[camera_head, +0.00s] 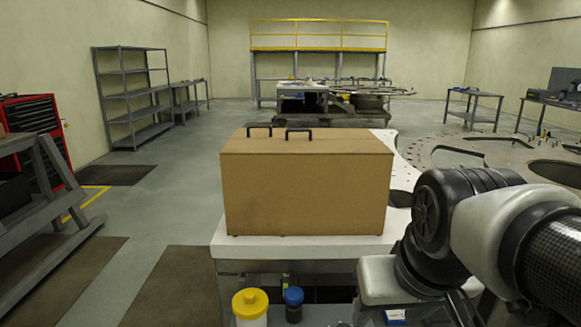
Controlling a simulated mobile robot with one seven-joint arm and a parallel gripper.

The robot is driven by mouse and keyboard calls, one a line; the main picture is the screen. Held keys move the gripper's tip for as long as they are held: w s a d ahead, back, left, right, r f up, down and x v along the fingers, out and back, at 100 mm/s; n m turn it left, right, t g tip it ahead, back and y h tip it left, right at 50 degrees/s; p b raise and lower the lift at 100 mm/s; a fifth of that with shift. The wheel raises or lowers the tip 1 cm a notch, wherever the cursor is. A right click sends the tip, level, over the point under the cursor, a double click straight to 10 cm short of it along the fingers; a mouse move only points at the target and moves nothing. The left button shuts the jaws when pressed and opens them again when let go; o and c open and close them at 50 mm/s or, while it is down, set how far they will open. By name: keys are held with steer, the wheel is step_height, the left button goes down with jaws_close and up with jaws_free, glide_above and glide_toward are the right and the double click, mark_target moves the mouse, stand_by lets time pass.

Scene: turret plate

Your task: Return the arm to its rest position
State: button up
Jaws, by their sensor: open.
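My arm shows at the lower right, with a black rounded joint, pale grey links and a dark woven-looking section at the right edge. It is bent, and its upper part stands in front of the grey turret plate. My gripper and its fingers do not show in this view. I cannot tell where it is or whether it holds anything.
A brown box (306,190) with two black handles stands on a white table (300,248), left of my arm. A yellow-lidded jar (250,305) and a blue-lidded jar (293,304) stand below its front edge. The turret plate (455,157) lies behind my arm. Open floor (150,225) lies left.

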step_height(320, 180, up, 16)
steer(key=s+p, duration=0.2)
steer(key=p, duration=1.4)
steer(key=shift+s+f+t, duration=0.15)
steer(key=shift+s+t, duration=0.1)
steer(key=shift+t, duration=0.05)
